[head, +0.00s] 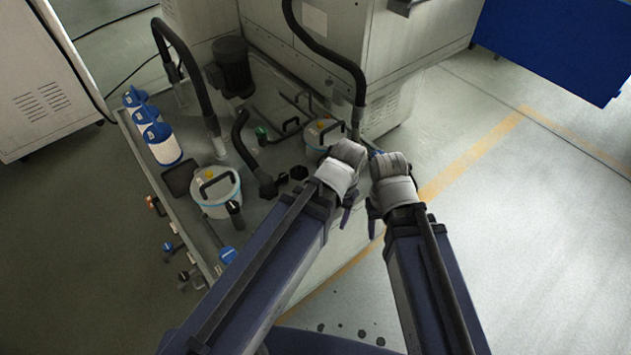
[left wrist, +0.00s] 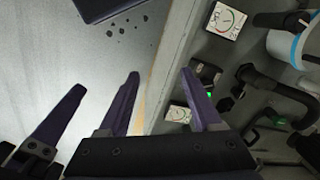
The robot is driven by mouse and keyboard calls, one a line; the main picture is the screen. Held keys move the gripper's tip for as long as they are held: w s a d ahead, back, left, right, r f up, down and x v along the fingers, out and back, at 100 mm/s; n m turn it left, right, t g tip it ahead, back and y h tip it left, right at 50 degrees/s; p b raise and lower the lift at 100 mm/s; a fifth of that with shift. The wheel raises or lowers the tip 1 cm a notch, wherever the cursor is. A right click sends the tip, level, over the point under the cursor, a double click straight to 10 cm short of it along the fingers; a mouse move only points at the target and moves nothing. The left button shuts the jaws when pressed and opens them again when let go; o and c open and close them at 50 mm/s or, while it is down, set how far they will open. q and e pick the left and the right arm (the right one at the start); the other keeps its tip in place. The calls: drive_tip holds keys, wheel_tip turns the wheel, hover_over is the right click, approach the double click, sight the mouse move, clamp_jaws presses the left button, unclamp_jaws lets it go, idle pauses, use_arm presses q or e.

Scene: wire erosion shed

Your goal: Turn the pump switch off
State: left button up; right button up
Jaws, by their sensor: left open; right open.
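In the left wrist view a small dark box with a lit green light, which looks like the pump switch (left wrist: 207,76), sits on the grey tank top between two white dial gauges. Its lever position is too small to tell. I cannot make it out in the head view, where my left arm may cover it. My left gripper (left wrist: 160,76) is open and empty; its right finger overlaps the box in that view, and I cannot tell whether they touch. My right gripper (head: 378,222) is open, close to the right of my left gripper (head: 346,218) in the head view.
The tank top (head: 147,172) carries blue-and-white filter canisters (head: 160,142), white buckets (head: 216,192), black hoses (head: 187,67) and a dark pump motor (head: 231,68). A machine cabinet (head: 262,30) stands behind. The floor (head: 520,210) to the right is clear.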

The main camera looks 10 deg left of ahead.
use_arm(q)
drive_tip(key=shift+o, duration=1.2)
drive_tip(key=w+a+f+n+b, duration=0.3)
drive_tip(key=w+a+f, duration=0.1)
drive_tip(key=w, duration=0.4)
drive_tip(key=shift+w+f+h+b, duration=0.25)
drive_tip(key=shift+f+h+b, duration=0.1)
drive_tip(key=shift+f, duration=0.15)
drive_tip(key=w+a+f+n+b, duration=0.1)
drive_tip(key=w+a+n+b, duration=0.1)
drive_tip(key=w+a, duration=0.1)
drive_tip(key=w+a+f+n, duration=0.1)
drive_tip(key=w+a, duration=0.1)
drive_tip(key=shift+w+a+f+h+b, duration=0.1)
drive_tip(key=shift+a+f+h+b, duration=0.15)
drive_tip(key=shift+f+b, duration=0.15)
drive_tip(key=shift+w+a+n, duration=0.25)
drive_tip(key=shift+a+n, duration=0.1)
drive_tip(key=shift+n, duration=0.05)
drive_tip(key=shift+s+f, duration=0.1)
drive_tip(key=shift+f, duration=0.05)
wheel_tip(320, 180, down, 8)
drive_tip(key=b, duration=0.8)
drive_tip(key=shift+r, duration=0.25)
drive_tip(key=shift+c, duration=0.2)
clamp_jaws()
